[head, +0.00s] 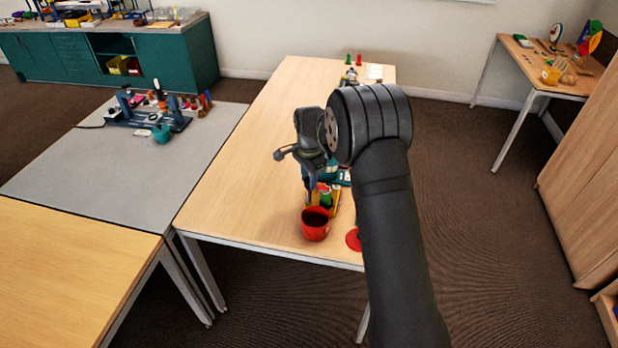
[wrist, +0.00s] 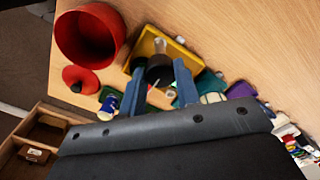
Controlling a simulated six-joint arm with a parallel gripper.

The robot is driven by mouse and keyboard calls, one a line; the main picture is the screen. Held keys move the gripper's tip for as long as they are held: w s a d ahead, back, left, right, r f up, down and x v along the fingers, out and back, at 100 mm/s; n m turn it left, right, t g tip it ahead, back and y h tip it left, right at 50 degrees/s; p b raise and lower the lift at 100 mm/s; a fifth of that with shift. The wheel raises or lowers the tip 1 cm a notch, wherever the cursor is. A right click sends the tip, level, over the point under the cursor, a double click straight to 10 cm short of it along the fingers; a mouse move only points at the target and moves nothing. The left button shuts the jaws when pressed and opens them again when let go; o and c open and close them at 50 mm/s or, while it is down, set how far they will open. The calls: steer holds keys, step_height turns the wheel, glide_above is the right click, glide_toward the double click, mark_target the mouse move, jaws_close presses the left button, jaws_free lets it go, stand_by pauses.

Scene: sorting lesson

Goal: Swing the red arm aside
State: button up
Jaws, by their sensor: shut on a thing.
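My gripper (head: 311,189) points down over the yellow tray (wrist: 181,50) near the table's front end. In the wrist view its two blue fingers (wrist: 159,66) stand on either side of a small dark round piece (wrist: 160,72). The gripper is shut on this piece, as far as I can tell. The piece's lower part is hidden between the fingers and the gripper body. I cannot make out a red arm clearly; only a thin reddish streak shows between the fingers.
A red pot (head: 315,224) stands by the tray at the front edge. A red lid (wrist: 81,79) with a dark knob lies beside it. Several small coloured things crowd the tray's other side. The table (head: 256,150) is clear on the left.

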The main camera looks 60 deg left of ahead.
steer(key=n, duration=0.4)
steer(key=shift+n, duration=0.3)
steer(key=n, duration=0.4)
steer(key=shift+n, duration=0.3)
steer(key=n, duration=0.4)
steer(key=shift+n, duration=2)
steer(key=o, duration=1)
steer(key=shift+c, duration=0.2)
steer(key=shift+r, duration=0.1)
step_height(320, 180, up, 17)
steer(key=shift+r, duration=0.15)
